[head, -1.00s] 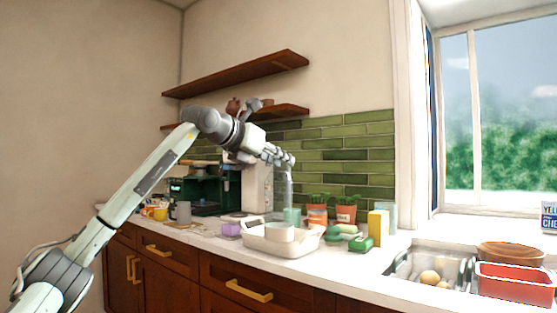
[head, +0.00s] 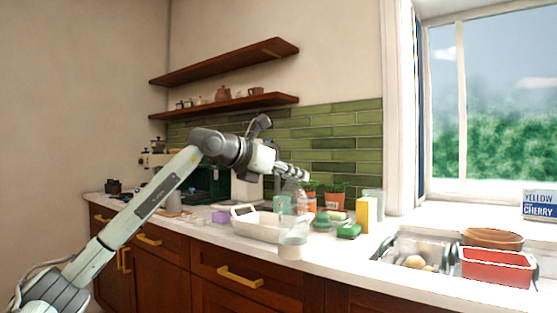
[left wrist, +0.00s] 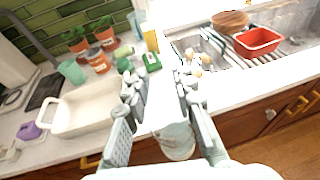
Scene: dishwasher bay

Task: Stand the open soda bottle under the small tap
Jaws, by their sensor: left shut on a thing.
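I cannot make out the small tap for certain in either view. My right gripper is not in view.
Potted plants (head: 335,200), a yellow box (head: 363,215) and a green item (head: 349,231) stand nearby. A sink with a rack (head: 410,255) and a red basin (head: 497,267) lie to the right. Bare counter lies before the sink.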

